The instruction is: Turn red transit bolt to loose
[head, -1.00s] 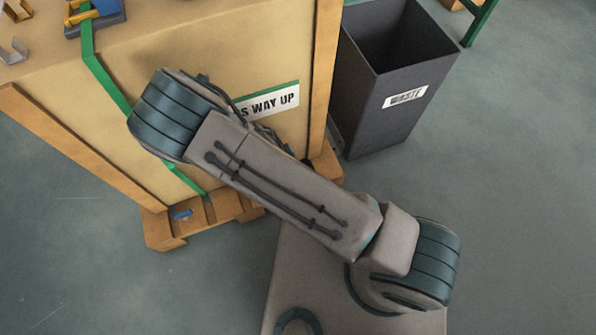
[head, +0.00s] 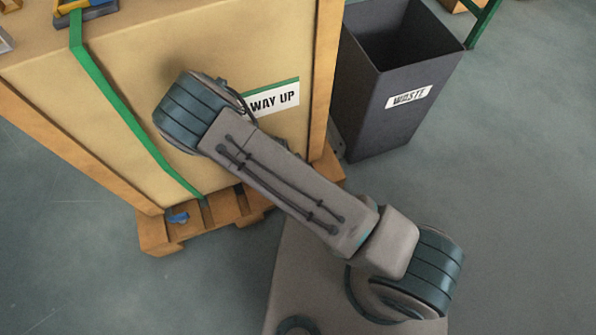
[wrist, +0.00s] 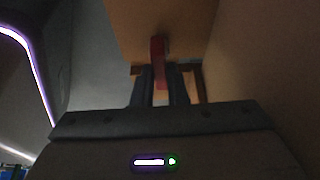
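The red transit bolt (wrist: 159,62) shows in the wrist view as a narrow red bar on the tan underside of something above. My gripper (wrist: 161,78) has its two dark fingers one on each side of the bar, with the bar filling the narrow gap between them. The fingers look shut on it; the fingertips are dim. In the head view the bolt and my gripper are hidden behind the crate and my own arm.
A large tan crate (head: 120,110) on a wooden pallet (head: 205,220) stands in front, with a green strap (head: 125,115) across it. A grey waste bin (head: 385,115) stands to its right. The floor at the right (head: 520,190) is clear.

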